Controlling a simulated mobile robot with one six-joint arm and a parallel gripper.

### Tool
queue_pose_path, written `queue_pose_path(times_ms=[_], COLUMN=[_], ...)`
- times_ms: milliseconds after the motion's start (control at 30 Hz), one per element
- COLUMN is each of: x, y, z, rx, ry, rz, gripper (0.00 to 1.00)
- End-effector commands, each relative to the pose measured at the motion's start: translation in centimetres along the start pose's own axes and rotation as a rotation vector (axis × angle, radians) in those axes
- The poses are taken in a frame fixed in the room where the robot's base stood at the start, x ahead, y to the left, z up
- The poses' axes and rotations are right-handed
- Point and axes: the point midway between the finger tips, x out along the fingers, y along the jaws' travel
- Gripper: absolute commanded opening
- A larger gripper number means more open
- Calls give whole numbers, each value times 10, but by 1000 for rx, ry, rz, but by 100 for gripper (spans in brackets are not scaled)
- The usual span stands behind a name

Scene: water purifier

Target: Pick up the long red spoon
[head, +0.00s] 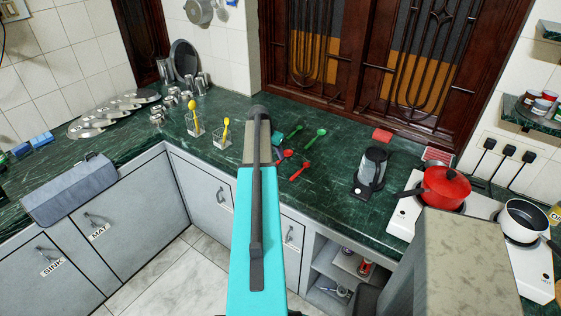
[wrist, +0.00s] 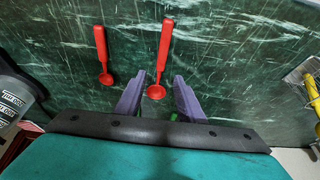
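Two red spoons lie on the dark green counter in the wrist view. The longer red spoon (wrist: 165,50) is right of the shorter red spoon (wrist: 101,50). My gripper (wrist: 160,76) is open, with its two purple fingers apart and nothing held. The longer spoon's bowl appears between the fingers, with its handle extending beyond the tips; I cannot tell the height gap. In the head view, one red spoon (head: 299,172) shows right of my arm and the other (head: 286,154) lies close beside the arm, partly hidden. My arm hides the gripper fingers there.
Green spoons (head: 316,138) lie behind the red ones. A dark jug-like appliance (head: 371,168) stands to the right, before a stove with a red pot (head: 446,187). The counter around the red spoons is mostly clear.

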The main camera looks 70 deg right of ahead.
Motion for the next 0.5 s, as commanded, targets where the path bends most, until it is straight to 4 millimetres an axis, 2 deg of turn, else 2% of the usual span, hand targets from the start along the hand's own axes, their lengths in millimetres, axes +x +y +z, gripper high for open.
queue_pose_path(times_ms=[500], x=[41], y=[0], z=[0], rx=[0], ry=[-1], rz=[1], gripper=[35])
